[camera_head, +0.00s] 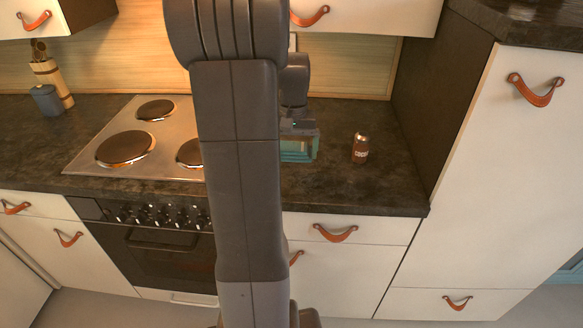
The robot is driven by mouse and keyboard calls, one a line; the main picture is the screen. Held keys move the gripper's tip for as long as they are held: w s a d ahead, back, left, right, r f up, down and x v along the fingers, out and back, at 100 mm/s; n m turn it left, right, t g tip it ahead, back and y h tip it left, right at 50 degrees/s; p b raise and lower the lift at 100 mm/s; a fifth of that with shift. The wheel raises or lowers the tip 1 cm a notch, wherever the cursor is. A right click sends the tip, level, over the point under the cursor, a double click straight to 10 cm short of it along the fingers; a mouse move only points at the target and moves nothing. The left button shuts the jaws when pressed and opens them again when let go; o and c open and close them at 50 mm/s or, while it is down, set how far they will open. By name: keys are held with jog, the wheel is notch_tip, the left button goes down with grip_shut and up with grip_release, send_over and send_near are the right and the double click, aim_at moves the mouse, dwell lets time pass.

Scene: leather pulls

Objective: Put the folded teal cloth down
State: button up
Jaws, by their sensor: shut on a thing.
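The folded teal cloth (300,151) shows just right of my arm, over the dark countertop (330,187) to the right of the stove. My gripper (299,133) is above the cloth and shut on it. My arm hides the left part of the cloth and most of the gripper's fingers. I cannot tell whether the cloth touches the counter or hangs a little above it.
A small brown shaker with a metallic top (360,149) stands on the counter right of the cloth. The stove (140,140) lies left, partly behind my arm. A tall cabinet (497,170) bounds the right side. Counter between cloth and front edge is clear.

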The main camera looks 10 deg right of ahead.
aim_at(293, 180)
notch_tip(293, 180, down, 7)
jog(key=shift+f, duration=0.15)
dwell(0.4)
jog(key=shift+f, duration=0.2)
jog(key=o, duration=0.6)
jog(key=shift+r, duration=0.2)
notch_tip(293, 180, up, 12)
jog(key=shift+r, duration=0.1)
